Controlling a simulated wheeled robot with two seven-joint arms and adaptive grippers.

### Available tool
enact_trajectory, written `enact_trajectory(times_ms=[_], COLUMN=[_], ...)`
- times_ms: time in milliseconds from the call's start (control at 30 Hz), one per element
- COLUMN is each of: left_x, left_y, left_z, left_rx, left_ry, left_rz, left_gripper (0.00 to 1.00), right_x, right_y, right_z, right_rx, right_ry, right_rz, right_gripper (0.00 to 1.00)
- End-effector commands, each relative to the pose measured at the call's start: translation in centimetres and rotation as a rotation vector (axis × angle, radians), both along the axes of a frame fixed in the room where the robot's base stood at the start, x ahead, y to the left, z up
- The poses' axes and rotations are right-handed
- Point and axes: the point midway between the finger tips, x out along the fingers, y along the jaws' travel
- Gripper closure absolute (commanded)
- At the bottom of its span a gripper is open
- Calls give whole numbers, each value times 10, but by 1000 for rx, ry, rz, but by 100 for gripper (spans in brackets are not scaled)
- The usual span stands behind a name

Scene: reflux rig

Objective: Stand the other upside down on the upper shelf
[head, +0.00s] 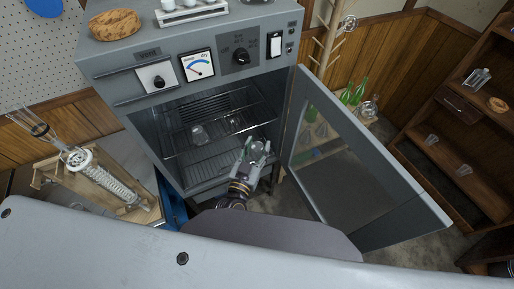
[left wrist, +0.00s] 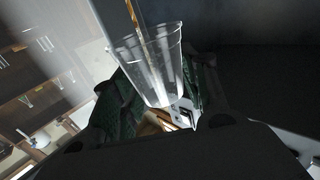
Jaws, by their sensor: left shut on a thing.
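The grey drying oven (head: 115,63) stands open, with wire shelves inside. On the upper shelf (head: 180,149) a clear glass vessel (head: 198,134) stands at left. A second small glass piece (head: 235,122) is farther back. My left gripper (head: 256,150) is in front of the oven opening, near the shelf's front right. It is shut on a clear glass beaker, which shows in the left wrist view (left wrist: 148,62) between green-padded fingers, its wide rim toward the picture's top. Its tilt is hard to judge in the head view. My right gripper is not in view.
The oven door (head: 350,165) hangs open at right, close to my left gripper. A wooden stand with glass condensers (head: 105,180) is at left. Green bottles (head: 352,95) stand behind the door. A brown shelf unit (head: 455,150) with glassware is at far right. The upper shelf has bare room.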

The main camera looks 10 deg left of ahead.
Motion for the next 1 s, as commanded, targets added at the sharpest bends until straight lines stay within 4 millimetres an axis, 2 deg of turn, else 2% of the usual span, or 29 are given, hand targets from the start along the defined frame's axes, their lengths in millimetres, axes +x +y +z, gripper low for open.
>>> enact_trajectory(times_ms=[67, 633, 1000], left_x=[3, 30, 48], left_y=[-3, 19, 32], left_z=[-3, -4, -4], left_rx=[-6, 0, 0], left_ry=[4, -1, -1], left_rz=[-3, 0, 0], left_gripper=[64, 64, 64], right_x=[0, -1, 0], right_y=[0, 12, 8], right_z=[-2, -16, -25], right_rx=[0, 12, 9], right_ry=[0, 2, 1], right_rz=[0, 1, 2], right_gripper=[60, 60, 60])
